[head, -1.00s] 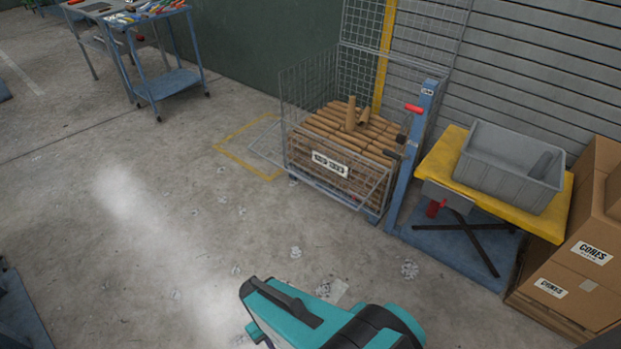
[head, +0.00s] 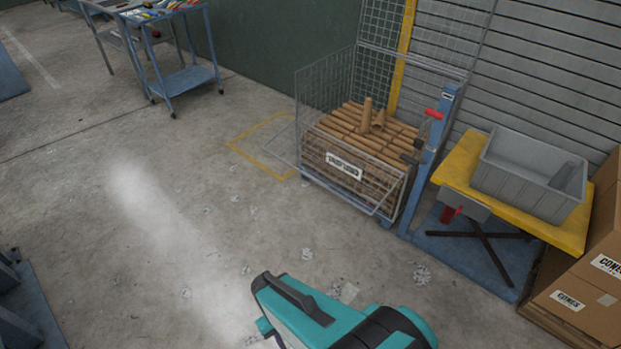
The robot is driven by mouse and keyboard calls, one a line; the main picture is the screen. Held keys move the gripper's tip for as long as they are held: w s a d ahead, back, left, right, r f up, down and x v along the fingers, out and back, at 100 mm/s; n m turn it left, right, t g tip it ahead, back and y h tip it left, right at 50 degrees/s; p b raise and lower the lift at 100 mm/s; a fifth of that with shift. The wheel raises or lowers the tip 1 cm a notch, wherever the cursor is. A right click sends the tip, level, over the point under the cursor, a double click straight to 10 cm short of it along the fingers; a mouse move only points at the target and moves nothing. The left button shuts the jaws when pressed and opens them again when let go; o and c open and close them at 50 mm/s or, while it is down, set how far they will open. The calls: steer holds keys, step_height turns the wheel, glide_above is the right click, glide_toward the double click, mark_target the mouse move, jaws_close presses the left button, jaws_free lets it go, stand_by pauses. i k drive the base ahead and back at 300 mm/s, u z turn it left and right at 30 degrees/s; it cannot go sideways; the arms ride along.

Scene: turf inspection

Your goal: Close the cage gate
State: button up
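The wire cage (head: 323,92) stands right of centre against the wall, filled with stacked brown cylinders. Its gate (head: 283,165) is a thin metal frame at the front, tilted outward and away from the cage's front opening. A white label (head: 344,166) shows at the front of the load. A blue post (head: 432,160) stands at the cage's right side with a red handle (head: 433,113) and a dark latch-like part (head: 410,158). My teal and black arm shows at the bottom centre, well short of the cage. My gripper's fingers are not visible.
A yellow lift table (head: 455,180) with a grey bin (head: 530,175) stands right of the cage, beside cardboard boxes (head: 585,275). A blue tool cart (head: 185,80) is at the upper left. The concrete floor before the cage is open, with small pale scraps.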

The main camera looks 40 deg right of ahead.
mark_target(304, 172)
steer(key=i, duration=0.9)
